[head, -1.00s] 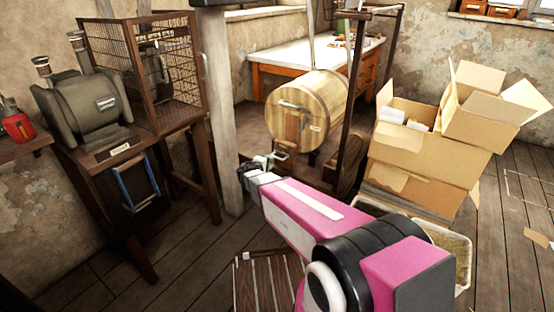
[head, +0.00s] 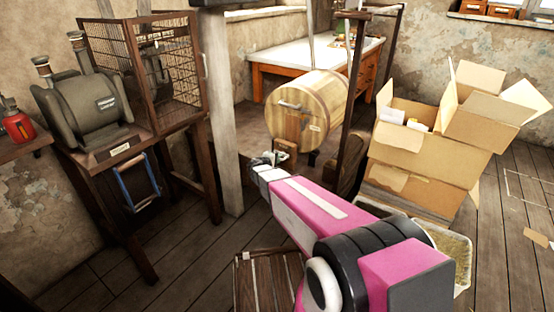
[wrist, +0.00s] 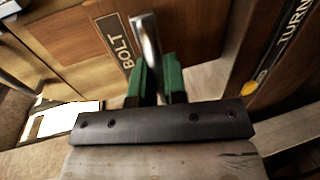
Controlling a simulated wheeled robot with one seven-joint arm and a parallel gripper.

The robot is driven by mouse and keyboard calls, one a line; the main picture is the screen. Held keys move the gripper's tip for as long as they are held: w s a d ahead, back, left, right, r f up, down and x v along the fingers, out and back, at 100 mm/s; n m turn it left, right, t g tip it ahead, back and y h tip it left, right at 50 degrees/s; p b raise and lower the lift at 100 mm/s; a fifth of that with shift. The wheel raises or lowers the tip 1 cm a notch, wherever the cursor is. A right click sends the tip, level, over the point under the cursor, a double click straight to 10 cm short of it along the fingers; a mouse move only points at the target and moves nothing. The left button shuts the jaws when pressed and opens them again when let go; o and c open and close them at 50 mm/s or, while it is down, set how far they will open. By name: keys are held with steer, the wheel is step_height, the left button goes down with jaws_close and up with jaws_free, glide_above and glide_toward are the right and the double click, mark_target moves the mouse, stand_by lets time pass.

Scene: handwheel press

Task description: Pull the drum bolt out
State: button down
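The wooden drum (head: 325,92) lies on its side in a stand in the middle of the head view, with a metal handle (head: 289,105) on its round face. My gripper (head: 270,159) is low in front of the drum, beside a wooden block (head: 285,147). In the wrist view, a shiny metal bar (wrist: 149,42), apparently the drum bolt's handle, stands between the green fingers of my gripper (wrist: 160,78). The fingers look closed on its lower part. A plate reading BOLT (wrist: 117,41) is just left of the bar. The bolt's shaft is hidden.
A panel marked TURN (wrist: 295,28) is close on the right in the wrist view. A dark post (head: 353,105) and cardboard boxes (head: 425,155) stand right of the drum. A wire cage (head: 170,75) and grey machine (head: 85,110) are left.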

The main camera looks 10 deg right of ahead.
steer(key=shift+f+v, duration=0.2)
steer(key=shift+v, duration=0.85)
steer(key=shift+f+v, duration=0.25)
steer(key=shift+v, duration=0.8)
steer(key=c, duration=1.2)
jaws_free()
steer(key=shift+s+a, duration=0.1)
steer(key=v, duration=1.1)
steer(key=s+d+m+g+y, duration=0.3)
steer(key=s, duration=0.3)
steer(key=s+d+m+g+y, duration=0.3)
steer(key=s+d+g+y, duration=0.1)
steer(key=s, duration=0.2)
steer(key=s+d+r+m+g+y, duration=0.1)
steer(key=s+d+m+g+y, duration=0.2)
steer(key=s, duration=0.3)
steer(key=shift+s+d+g+y, duration=0.25)
steer(key=shift+d+g+y, duration=0.05)
steer(key=shift+d+g, duration=0.35)
